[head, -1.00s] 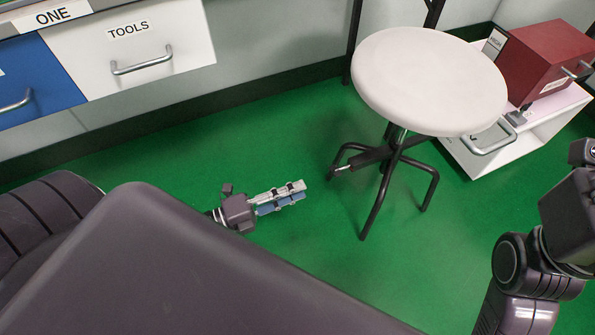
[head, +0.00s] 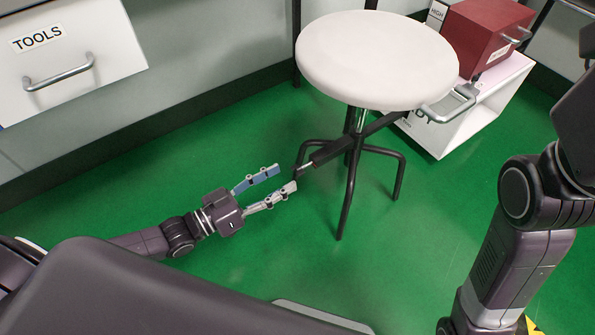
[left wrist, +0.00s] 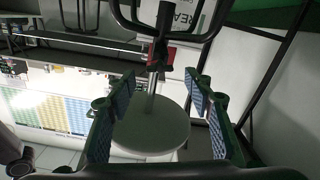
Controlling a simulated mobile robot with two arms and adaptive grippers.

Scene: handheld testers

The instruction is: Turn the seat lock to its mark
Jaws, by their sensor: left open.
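A stool with a round white seat (head: 378,60) stands on black legs. The seat lock is a dark lever (head: 332,152) on the stool's column below the seat, with a thin metal tip pointing left. My left gripper (head: 286,179) is open and empty, its fingertips just short of that tip and apparently apart from it. In the left wrist view the open fingers (left wrist: 160,76) frame the seat (left wrist: 152,130) and the metal column, with a dark bar (left wrist: 161,35) above. I cannot make out the lock's mark. My right arm shows at the right, but its gripper does not.
A red box (head: 487,38) sits on a white cabinet (head: 475,118) behind the stool at the right. A white drawer marked TOOLS (head: 70,60) is at the upper left. The stool's legs (head: 347,200) spread beside my left gripper. Green floor in front is clear.

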